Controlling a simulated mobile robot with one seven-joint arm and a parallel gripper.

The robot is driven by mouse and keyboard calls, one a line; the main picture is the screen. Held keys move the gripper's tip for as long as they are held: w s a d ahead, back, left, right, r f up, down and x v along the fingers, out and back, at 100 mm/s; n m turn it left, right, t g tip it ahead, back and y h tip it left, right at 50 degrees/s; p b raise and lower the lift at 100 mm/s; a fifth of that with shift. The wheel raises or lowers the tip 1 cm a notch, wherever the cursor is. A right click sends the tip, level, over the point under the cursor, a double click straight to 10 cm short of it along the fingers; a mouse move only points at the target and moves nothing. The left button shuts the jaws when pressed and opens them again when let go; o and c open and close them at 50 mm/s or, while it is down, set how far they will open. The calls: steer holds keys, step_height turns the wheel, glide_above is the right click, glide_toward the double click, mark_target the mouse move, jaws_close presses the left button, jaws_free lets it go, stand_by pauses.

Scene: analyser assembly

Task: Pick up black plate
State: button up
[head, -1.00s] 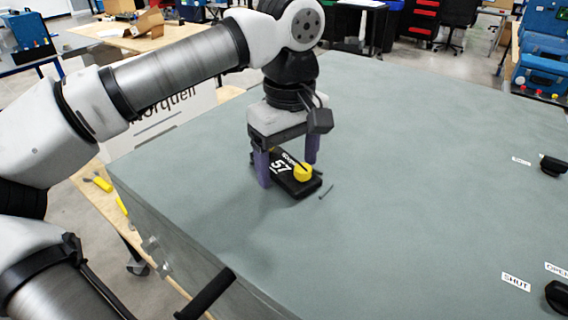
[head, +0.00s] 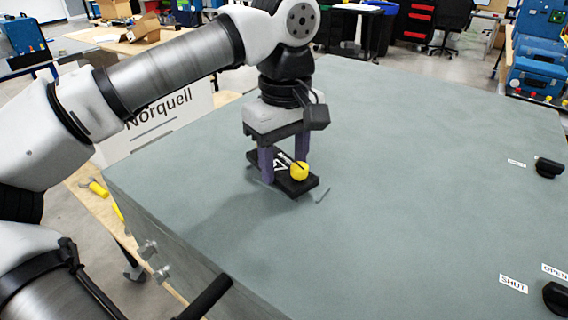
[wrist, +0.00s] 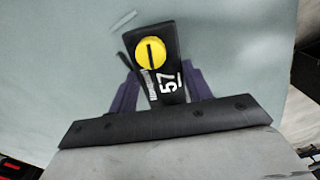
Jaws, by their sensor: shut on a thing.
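The black plate (head: 298,186) has a yellow round knob (head: 299,170) and a white "57" on it. It is at the grey-green top surface, near the middle of the head view; I cannot tell whether it is touching or slightly lifted. My gripper (head: 284,170) points down over it, with its purple fingers shut on the plate's two long sides. In the wrist view the plate (wrist: 167,50) lies between the two fingers (wrist: 160,90), with the knob end sticking out beyond them. One finger partly covers the "57" in the head view.
A small thin metal piece (head: 322,195) lies on the surface right beside the plate. Black knobs with labels (head: 548,168) sit at the right edge. A black handle (head: 206,298) is at the front edge. The surface around the plate is otherwise clear.

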step_height(320, 180, up, 11)
step_height(320, 180, up, 8)
steer(key=p, duration=0.7)
glide_above(285, 167)
steer(key=f+n, duration=0.1)
steer(key=f, duration=0.3)
steer(key=f+n, duration=0.1)
steer(key=f, duration=0.2)
steer(key=d+f+n+p, duration=0.1)
steer(key=f, duration=0.3)
steer(key=shift+f, duration=0.35)
steer(key=shift+f+b, duration=2.05)
steer(key=shift+f, duration=1)
steer(key=shift+f+b, duration=1.15)
steer(key=shift+f, duration=0.2)
steer(key=o, duration=1.2)
steer(key=shift+d+f, duration=0.1)
steer(key=shift+d, duration=0.05)
steer(key=shift+s+f, duration=0.1)
